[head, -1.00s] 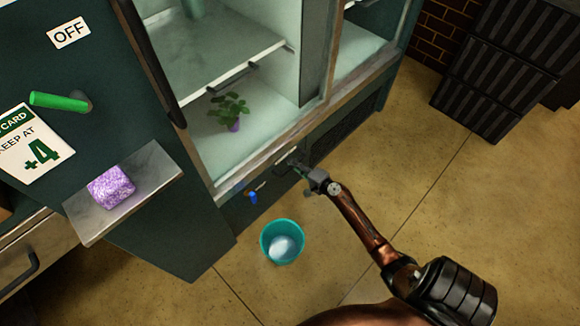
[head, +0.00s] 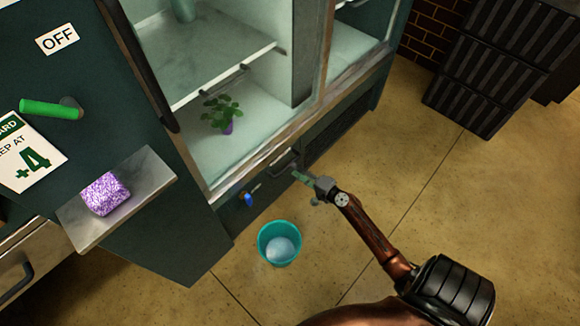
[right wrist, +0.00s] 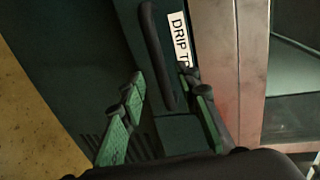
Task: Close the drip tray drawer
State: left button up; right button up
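The drip tray drawer (head: 262,184) is the low dark green front under the glass cabinet. It looks about flush with the cabinet base, though a small gap would be hard to see. Its dark bar handle (head: 287,164) also shows in the right wrist view (right wrist: 158,55), beside a white label (right wrist: 179,38) reading "DRIP T", the rest cut off. My right gripper (head: 303,178) is just in front of the handle. In the right wrist view its green fingers (right wrist: 165,85) are spread, with nothing held between them. My left gripper is not in view.
A teal bucket (head: 265,246) stands on the floor in front of the cabinet, left of my right arm. A blue tap (head: 248,199) sticks out from the cabinet base. Black ribbed crates (head: 492,75) stand at the upper right. The floor right of my arm is clear.

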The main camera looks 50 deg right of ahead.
jog(key=v, duration=0.6)
jog(key=shift+s, duration=0.15)
jog(key=shift+a, duration=0.1)
